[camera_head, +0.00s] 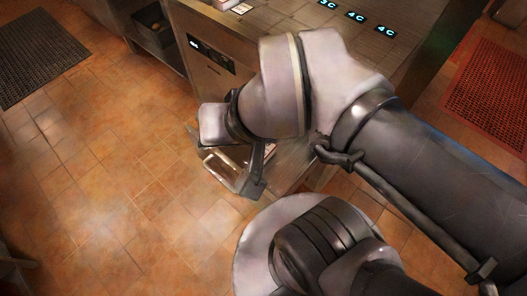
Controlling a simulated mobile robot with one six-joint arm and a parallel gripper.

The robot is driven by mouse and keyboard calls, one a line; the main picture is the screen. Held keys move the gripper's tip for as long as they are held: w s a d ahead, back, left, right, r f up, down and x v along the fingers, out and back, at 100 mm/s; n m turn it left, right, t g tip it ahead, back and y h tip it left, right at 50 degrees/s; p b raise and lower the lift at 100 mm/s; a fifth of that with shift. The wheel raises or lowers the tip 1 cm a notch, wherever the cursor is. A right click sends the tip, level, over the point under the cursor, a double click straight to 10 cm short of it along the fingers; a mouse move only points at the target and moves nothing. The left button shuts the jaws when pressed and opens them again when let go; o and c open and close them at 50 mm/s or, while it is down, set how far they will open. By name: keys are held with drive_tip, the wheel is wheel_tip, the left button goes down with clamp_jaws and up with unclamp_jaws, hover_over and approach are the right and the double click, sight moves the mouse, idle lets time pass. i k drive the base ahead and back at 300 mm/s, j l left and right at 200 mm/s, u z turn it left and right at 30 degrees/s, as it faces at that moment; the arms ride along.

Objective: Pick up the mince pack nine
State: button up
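My gripper (232,170) hangs at the front of the steel counter, low in the middle of the view, partly covered by my own wrist. A pale, glossy, box-like shape (222,171) shows at its fingers. I cannot tell whether this is a pack, part of an open drawer or part of the gripper. No pack marked nine can be made out. My arm hides much of the counter front and whatever lies behind it.
The steel counter (284,14) has lit displays (356,15) on top and a dark control panel (211,54) on its front. An open shelf (153,29) stands at upper left. A dark mat (40,58) and a red mat (490,90) lie on the tiled floor, which is clear at left.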

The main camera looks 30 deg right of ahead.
sight(271, 149)
drive_tip(key=i+j+z, duration=0.4)
drive_tip(key=j+z, duration=0.15)
drive_tip(key=j, duration=0.15)
drive_tip(key=i+j+z, duration=0.15)
drive_tip(key=j+z, duration=0.15)
drive_tip(key=j, duration=0.15)
